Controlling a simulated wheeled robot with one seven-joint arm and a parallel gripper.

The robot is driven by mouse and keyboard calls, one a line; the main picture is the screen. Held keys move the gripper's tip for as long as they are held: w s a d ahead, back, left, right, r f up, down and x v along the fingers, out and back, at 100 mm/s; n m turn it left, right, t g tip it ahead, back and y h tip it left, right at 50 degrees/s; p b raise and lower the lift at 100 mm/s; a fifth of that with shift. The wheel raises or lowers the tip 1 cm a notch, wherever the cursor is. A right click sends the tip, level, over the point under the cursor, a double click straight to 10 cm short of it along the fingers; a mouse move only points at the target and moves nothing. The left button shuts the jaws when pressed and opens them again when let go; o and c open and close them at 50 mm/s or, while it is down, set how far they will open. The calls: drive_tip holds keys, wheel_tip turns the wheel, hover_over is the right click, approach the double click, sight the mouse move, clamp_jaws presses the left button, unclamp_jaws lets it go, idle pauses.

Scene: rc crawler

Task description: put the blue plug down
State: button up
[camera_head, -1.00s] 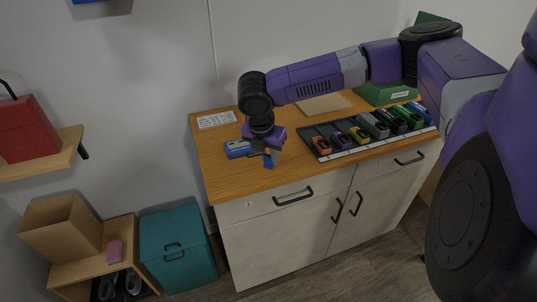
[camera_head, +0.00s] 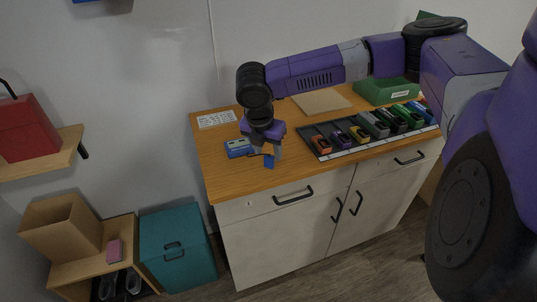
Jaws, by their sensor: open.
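The blue plug (camera_head: 269,161) is at the front left of the wooden cabinet top, just below my gripper (camera_head: 266,151). My gripper points down and is open. Its fingers partly hide the plug's upper end, and I cannot tell whether they touch it. A dark lead seems to run beside the plug. A blue device with a pale display (camera_head: 238,148) lies on the wood just left of my gripper.
A dark rack (camera_head: 318,133) with several coloured packs stands to the right. Behind are a green box (camera_head: 388,91), a tan board (camera_head: 321,102) and a white printed sheet (camera_head: 216,119). Bare wood (camera_head: 225,180) lies in front, up to the cabinet edge.

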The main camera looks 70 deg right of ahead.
drive_tip(key=v, duration=1)
drive_tip(key=w+a+n+t+y, duration=0.1)
drive_tip(key=w+a+t+y, duration=0.45)
drive_tip(key=w+a, duration=1.3)
drive_tip(key=w+a+r+m+t+y, duration=0.2)
drive_tip(key=a+r+m+t+y, duration=0.3)
drive_tip(key=a, duration=0.8)
drive_tip(key=w+a+r+m+t+y, duration=0.25)
drive_tip(key=a+r+t, duration=0.35)
drive_tip(key=a, duration=0.6)
drive_tip(key=s+d+f+m+t+h, duration=0.1)
drive_tip(key=s+d+f+m+h, duration=0.2)
drive_tip(key=s+f+m+h, duration=1.05)
drive_tip(key=s+d+f+n+g+y, duration=0.1)
drive_tip(key=s+f, duration=0.3)
drive_tip(key=s, duration=0.9)
drive_tip(key=s+d+f+n+g+y, duration=0.1)
drive_tip(key=s+d+f+n+y, duration=0.1)
drive_tip(key=s, duration=1.1)
wheel_tip(320, 180, down, 2)
drive_tip(key=shift+s+d+f+y, duration=0.2)
drive_tip(key=shift+s+d+y, duration=0.25)
drive_tip(key=shift+d, duration=0.75)
